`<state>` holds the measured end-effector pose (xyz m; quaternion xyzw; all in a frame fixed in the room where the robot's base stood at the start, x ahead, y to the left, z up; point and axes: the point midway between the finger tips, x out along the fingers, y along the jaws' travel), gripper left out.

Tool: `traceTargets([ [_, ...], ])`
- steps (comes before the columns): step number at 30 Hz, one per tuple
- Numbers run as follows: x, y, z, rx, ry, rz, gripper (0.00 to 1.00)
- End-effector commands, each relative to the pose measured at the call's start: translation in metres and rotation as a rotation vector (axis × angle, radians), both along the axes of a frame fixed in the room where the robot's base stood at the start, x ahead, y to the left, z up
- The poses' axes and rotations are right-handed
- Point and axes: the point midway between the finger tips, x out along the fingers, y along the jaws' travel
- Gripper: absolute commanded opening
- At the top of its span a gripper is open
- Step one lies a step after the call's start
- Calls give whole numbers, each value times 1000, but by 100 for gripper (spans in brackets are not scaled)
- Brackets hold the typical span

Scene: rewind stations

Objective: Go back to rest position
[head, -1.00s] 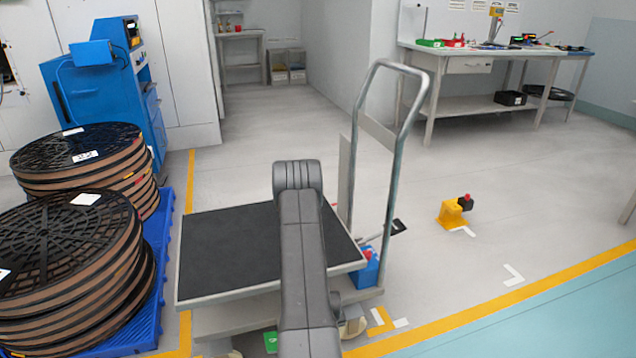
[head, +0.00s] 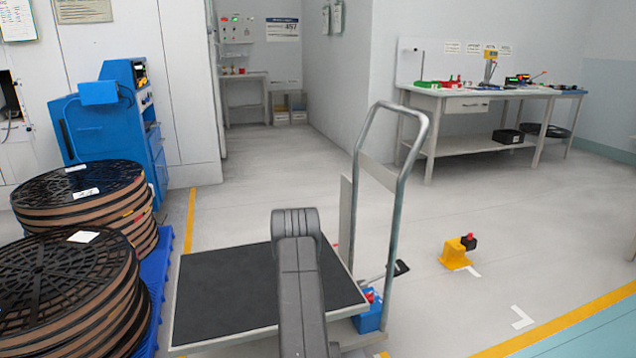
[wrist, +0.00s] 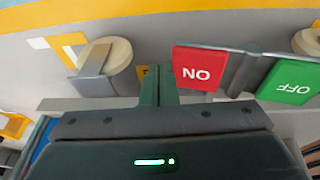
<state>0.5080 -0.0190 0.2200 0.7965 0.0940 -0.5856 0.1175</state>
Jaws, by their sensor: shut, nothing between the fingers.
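My gripper (wrist: 160,85) shows in the wrist view, its fingers shut together with nothing between them. It points toward the underside of a cart, beside a red ON pedal (wrist: 198,68) and a green OFF pedal (wrist: 290,80), both upside down in the picture. I cannot tell whether the fingertips touch anything. In the head view my grey arm reaches out over the cart's near side, and my gripper is hidden there. The cart (head: 225,295) has a black flat deck and a tall grey push handle (head: 395,215).
Stacked reels (head: 65,290) stand on a blue pallet (head: 155,285) at the left, near a blue machine (head: 105,130). A yellow floor device (head: 455,254) stands right of the cart. A workbench (head: 470,100) is at the back right. Open floor lies between. Caster wheels (wrist: 105,65) are close to my gripper.

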Motion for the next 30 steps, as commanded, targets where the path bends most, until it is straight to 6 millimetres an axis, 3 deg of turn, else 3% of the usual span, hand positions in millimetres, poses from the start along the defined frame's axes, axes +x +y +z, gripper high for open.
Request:
traceTargets([
  [7, 5, -12, 45, 0, -2, -2, 0],
  [20, -11, -49, 122, -1, -2, -2, 0],
  [21, -9, -43, 102, 0, 1, 2, 0],
  [30, 1, -16, 46, 0, 0, 2, 0],
])
